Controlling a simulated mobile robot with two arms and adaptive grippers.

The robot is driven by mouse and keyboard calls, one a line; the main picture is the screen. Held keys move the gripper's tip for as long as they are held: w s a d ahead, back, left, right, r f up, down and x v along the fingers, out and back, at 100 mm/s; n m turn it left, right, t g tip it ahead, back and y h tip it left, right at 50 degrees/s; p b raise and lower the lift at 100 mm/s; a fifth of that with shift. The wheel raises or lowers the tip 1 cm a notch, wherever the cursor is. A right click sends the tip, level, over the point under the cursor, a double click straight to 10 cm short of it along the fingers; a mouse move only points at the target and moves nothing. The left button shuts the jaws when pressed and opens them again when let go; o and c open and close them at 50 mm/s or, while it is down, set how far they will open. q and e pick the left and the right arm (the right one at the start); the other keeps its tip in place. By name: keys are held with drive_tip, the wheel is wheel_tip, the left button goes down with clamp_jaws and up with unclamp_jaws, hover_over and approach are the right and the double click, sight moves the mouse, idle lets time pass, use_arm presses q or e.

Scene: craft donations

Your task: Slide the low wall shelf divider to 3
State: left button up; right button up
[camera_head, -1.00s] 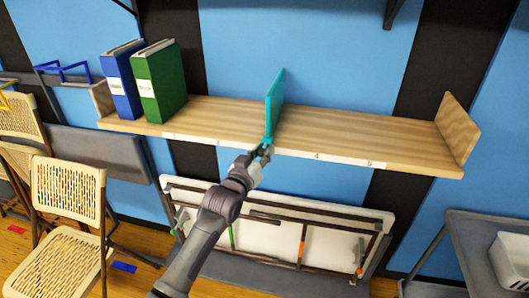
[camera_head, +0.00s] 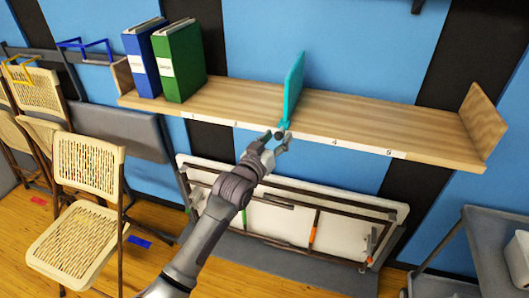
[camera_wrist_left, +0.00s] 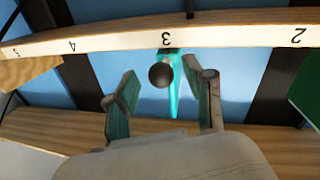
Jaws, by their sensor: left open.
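The turquoise divider (camera_head: 294,82) stands upright on the low wall shelf (camera_head: 360,113). In the left wrist view, which shows the shelf upside down, the divider (camera_wrist_left: 173,98) lines up with the number 3 (camera_wrist_left: 166,39) on the white label strip. Its dark round knob (camera_wrist_left: 160,75) sticks out from the shelf's front edge. My left gripper (camera_head: 277,142) is open in front of the knob. In the wrist view its fingers (camera_wrist_left: 165,90) are spread on either side, with gaps to the knob. My right gripper is not in view.
A blue binder (camera_head: 142,62) and a green binder (camera_head: 179,62) stand at the shelf's left end. The shelf right of the divider is bare up to the wooden end panel (camera_head: 482,122). A folded table (camera_head: 270,225) leans below, and chairs (camera_head: 88,170) stand at left.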

use_arm(q)
drive_tip(key=v, duration=1)
